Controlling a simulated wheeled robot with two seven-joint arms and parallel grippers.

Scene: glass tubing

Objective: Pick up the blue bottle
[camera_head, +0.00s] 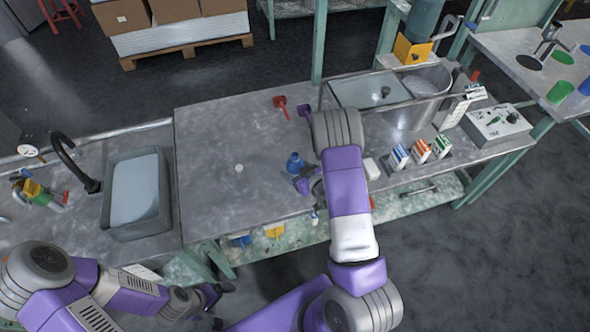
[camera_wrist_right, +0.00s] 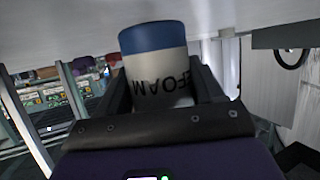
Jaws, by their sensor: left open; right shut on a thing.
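A blue bottle (camera_head: 294,162) stands upright on the grey table (camera_head: 215,140), near the middle. My right gripper (camera_head: 313,203) is low at the table's front edge, partly hidden by its arm. In the right wrist view it is shut on a white can (camera_wrist_right: 157,76) with a blue end and dark upside-down lettering that reads like "FOAM". A small white and blue piece of it (camera_head: 315,217) seems to show below the gripper in the head view. The blue bottle is apart from that grip, just behind it. My left gripper (camera_head: 219,303) is open and empty, low in front of the table.
Small cartons (camera_head: 420,151) and a white block (camera_head: 371,168) stand right of my right arm. A red scoop-like tool (camera_head: 281,106) lies at the back. A metal sink (camera_head: 370,90) is behind. The table's left half is clear but for a small pale disc (camera_head: 239,168).

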